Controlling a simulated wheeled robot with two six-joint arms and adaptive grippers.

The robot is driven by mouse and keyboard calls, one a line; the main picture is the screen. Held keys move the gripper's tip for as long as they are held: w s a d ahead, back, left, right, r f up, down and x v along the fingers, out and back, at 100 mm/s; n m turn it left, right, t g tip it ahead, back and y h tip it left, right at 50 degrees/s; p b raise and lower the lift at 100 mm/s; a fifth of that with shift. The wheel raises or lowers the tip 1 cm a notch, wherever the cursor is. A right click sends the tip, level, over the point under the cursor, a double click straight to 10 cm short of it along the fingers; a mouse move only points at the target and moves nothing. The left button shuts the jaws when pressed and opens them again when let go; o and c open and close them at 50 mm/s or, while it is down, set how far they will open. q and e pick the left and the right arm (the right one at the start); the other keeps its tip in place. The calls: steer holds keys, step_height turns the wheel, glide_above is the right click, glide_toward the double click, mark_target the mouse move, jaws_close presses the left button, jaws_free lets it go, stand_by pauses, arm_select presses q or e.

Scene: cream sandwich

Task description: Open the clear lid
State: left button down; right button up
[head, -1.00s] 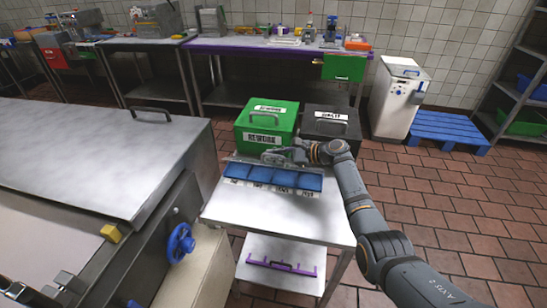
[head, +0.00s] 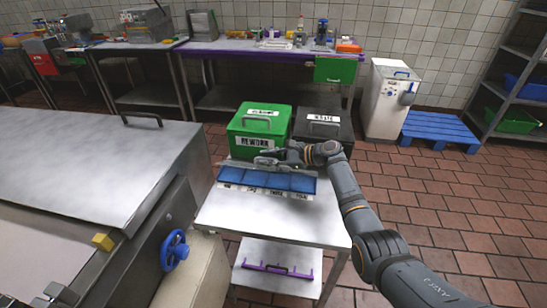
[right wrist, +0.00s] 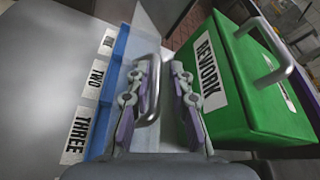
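A blue tray (head: 262,183) with labelled compartments lies on the steel table, with what looks like a clear lid (head: 290,172) over it; the lid's edges are hard to make out. In the right wrist view, labels ONE, TWO and THREE show along the blue tray (right wrist: 114,88), and a grey metal handle (right wrist: 152,92) stands at its side. My right gripper (head: 266,159) is over the tray's back edge. In the wrist view its fingers (right wrist: 163,75) are apart, with the handle between them, close to the left finger. Contact is unclear. My left gripper is out of view.
A green REWORK box (head: 258,130) stands right behind the tray, close to my right finger. A black WASTE box (head: 323,128) is beside it. The steel table (head: 270,222) is bare in front of the tray. A large steel machine (head: 90,165) stands at left.

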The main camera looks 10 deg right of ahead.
step_height(320, 180, up, 4)
glide_above(299, 172)
steer(key=shift+s+f, duration=0.1)
steer(key=shift+s, duration=0.3)
